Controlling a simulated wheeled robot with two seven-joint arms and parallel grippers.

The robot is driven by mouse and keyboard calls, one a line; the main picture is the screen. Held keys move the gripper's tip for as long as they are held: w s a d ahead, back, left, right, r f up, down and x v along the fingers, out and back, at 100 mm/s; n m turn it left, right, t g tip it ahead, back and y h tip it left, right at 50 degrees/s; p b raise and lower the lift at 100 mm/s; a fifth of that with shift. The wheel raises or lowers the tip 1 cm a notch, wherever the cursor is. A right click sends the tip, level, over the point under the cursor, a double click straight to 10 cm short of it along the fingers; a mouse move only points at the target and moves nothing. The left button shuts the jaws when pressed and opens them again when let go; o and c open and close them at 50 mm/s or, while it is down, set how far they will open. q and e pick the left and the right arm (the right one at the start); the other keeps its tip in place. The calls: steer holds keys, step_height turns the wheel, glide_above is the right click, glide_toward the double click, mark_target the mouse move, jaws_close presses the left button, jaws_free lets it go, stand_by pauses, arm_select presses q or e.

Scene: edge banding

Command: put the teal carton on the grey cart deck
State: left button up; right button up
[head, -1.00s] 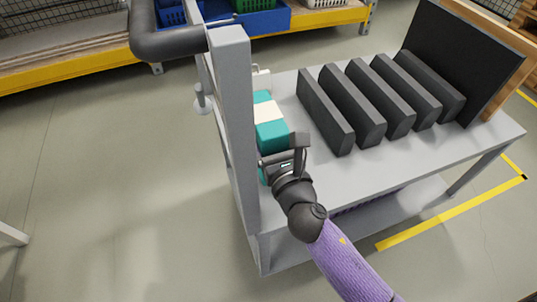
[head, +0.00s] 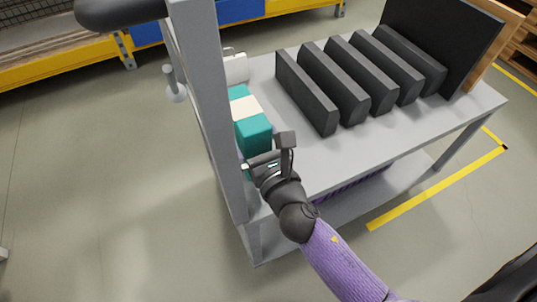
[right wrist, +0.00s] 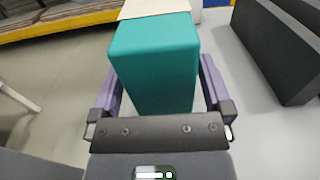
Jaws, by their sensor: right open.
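The teal carton (head: 252,132) with a pale band stands on the grey cart deck (head: 345,150), close beside the cart's grey upright. My right gripper (head: 266,155) is at the carton's near end, low over the deck's near left edge. In the right wrist view the carton (right wrist: 155,60) lies between the two purple fingers of my open right gripper (right wrist: 160,88). A gap shows beside the right finger; contact at the left finger is unclear. My left gripper is not in view.
The grey upright (head: 205,100) stands just left of the carton. A white object (head: 235,68) lies behind it. Several dark panels (head: 305,92) stand in a row to the right. Bare deck lies between the panels and the near edge.

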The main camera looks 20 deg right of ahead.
arm_select(q)
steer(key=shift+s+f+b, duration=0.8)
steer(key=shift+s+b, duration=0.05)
steer(key=shift+b, duration=0.35)
arm_select(e)
steer(key=s, duration=1)
steer(key=shift+s+d, duration=0.2)
steer(key=shift+s, duration=0.1)
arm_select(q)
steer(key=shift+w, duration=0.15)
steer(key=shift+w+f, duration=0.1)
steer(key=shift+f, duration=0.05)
